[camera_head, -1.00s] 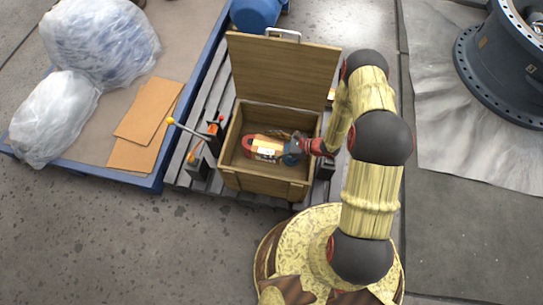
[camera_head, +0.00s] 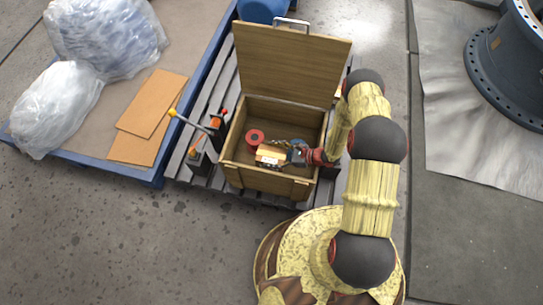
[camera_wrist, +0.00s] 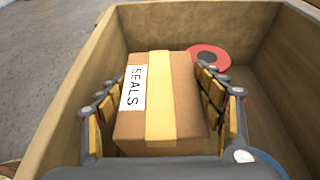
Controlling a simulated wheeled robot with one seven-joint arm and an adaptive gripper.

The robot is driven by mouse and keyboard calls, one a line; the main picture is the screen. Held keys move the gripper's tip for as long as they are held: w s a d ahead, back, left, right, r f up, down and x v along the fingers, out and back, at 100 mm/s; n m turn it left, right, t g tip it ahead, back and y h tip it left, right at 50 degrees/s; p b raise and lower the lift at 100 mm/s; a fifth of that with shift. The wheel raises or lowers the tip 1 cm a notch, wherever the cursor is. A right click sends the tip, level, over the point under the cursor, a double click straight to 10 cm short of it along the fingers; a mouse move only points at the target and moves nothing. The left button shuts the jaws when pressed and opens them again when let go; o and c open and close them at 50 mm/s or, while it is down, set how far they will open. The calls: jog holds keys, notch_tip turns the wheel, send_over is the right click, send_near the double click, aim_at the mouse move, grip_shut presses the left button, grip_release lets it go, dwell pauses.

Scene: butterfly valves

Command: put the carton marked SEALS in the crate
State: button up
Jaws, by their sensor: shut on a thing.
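The carton marked SEALS (camera_wrist: 185,100) is a brown box with a yellow tape strip and a white label. It also shows in the head view (camera_head: 270,156). My gripper (camera_wrist: 165,105) is shut on the carton, with a finger on each of its sides. In the head view my gripper (camera_head: 292,154) reaches in from the right, over the open wooden crate (camera_head: 262,179). The carton is within the crate's walls in the wrist view. I cannot tell whether its bottom touches the crate floor.
A red ring-shaped thing (camera_head: 255,137) lies in the crate behind the carton. A chain (camera_head: 280,142) shows beside it. The crate's lid (camera_head: 290,67) stands open at the back. A lever with a yellow tip (camera_head: 190,122) is left of the crate. The crate stands on a slatted pallet (camera_head: 203,167).

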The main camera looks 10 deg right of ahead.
jog(key=shift+f, duration=0.2)
jog(key=shift+f, duration=0.35)
jog(key=shift+f, duration=0.1)
jog(key=o, duration=1.6)
jog(key=shift+o, duration=0.2)
